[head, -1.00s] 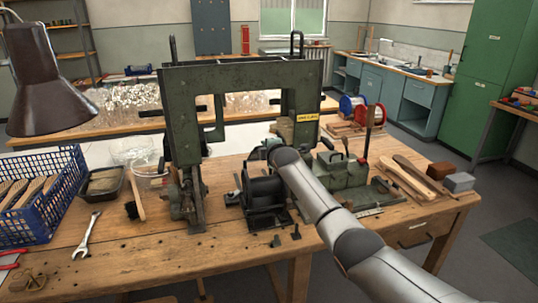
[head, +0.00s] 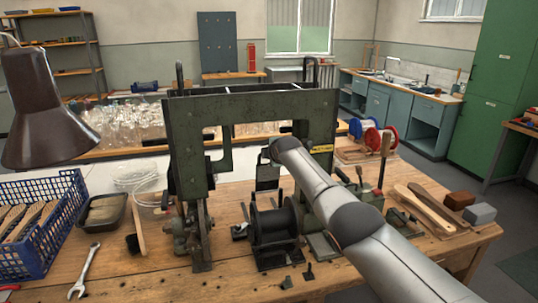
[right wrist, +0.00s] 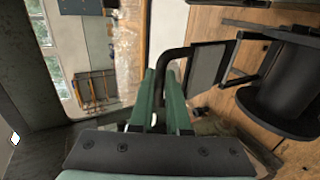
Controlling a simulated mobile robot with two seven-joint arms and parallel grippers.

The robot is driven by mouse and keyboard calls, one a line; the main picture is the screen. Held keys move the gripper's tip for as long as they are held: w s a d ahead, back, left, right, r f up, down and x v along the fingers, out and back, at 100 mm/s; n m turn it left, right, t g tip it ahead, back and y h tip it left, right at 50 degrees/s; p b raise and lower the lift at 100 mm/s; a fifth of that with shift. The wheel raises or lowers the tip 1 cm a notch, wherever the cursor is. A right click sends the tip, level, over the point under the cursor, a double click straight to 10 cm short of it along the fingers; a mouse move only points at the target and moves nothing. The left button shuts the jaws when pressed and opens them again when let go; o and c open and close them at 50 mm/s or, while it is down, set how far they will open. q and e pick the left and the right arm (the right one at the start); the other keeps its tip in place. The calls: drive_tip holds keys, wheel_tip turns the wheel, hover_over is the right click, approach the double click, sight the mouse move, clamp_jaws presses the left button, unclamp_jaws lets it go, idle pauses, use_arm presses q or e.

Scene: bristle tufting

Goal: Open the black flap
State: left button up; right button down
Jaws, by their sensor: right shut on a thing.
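The black flap (right wrist: 207,66) is a dark flat panel with a black bent bar along its side in the right wrist view. My right gripper (right wrist: 163,80) has green fingers, shut on that bar. In the head view the flap (head: 268,178) shows as a small dark upright panel just below the end of my right arm, inside the frame of the green machine (head: 187,142). The gripper's fingers are hidden there by my arm. My left gripper is in neither current view.
A black drum (head: 274,226) stands just below the flap; it also shows in the right wrist view (right wrist: 285,88). A lamp (head: 38,105), a blue crate (head: 68,232) and a wrench (head: 84,272) are at left. Wooden handles (head: 425,208) lie at right. The front table strip is mostly clear.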

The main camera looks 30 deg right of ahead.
use_arm(q)
drive_tip(key=shift+w+d, duration=0.1)
drive_tip(key=shift+w, duration=0.25)
use_arm(e)
drive_tip(key=shift+w, duration=0.4)
drive_tip(key=c, duration=0.9)
unclamp_jaws()
use_arm(q)
drive_tip(key=shift+r, duration=0.15)
use_arm(e)
drive_tip(key=shift+s+r, duration=0.1)
drive_tip(key=shift+r, duration=0.05)
